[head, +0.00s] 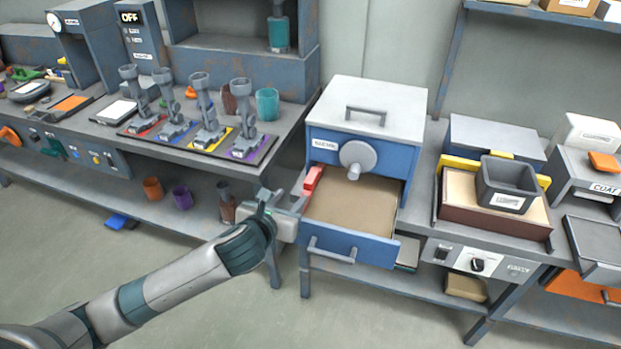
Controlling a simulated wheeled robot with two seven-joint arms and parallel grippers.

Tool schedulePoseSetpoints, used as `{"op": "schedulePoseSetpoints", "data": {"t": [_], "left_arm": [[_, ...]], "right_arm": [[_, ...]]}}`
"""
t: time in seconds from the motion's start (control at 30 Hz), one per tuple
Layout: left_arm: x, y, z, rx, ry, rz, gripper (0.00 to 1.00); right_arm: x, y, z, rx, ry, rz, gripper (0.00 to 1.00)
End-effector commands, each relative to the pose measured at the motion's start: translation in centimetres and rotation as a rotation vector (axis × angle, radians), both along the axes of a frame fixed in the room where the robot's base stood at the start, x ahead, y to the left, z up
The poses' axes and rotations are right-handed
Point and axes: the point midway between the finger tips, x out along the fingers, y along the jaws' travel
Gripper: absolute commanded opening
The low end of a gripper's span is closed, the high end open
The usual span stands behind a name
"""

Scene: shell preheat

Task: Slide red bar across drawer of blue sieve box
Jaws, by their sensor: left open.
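The blue sieve box (325,139) with a light grey lid stands on the bench at the centre. A grey round knob (358,157) is on its front. Its drawer (343,243) is pulled open and shows a flat tan surface inside. The red bar (312,180) sits at the drawer's left side, near the box front. My left gripper (297,207) is open, just left of the drawer and slightly below the red bar. I cannot tell whether it touches the drawer wall or the bar. My right gripper is out of view.
A left bench holds several grey upright tools on coloured pads (240,148) and a teal cup (267,104). Right of the sieve box stands a brown tray (495,222) with a dark grey square container (508,186). Open floor lies in front of the drawer.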

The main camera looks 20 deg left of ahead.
Motion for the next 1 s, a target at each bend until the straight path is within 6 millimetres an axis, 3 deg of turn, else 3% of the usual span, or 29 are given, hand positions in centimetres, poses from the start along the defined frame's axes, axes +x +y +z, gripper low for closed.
{"op": "schedulePoseSetpoints", "data": {"t": [0.37,0.8,1.0], "left_arm": [[2.0,-0.1,-0.8,-0.002,0.001,0.003,0.41],[8.2,-0.3,-3.4,-0.005,0.002,0.002,0.41],[11.1,-0.4,-4.6,-0.003,0.003,0.002,0.41]], "right_arm": [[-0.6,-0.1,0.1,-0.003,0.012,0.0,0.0],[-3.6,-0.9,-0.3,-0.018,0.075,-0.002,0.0],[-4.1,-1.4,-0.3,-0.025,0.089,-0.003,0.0]]}}
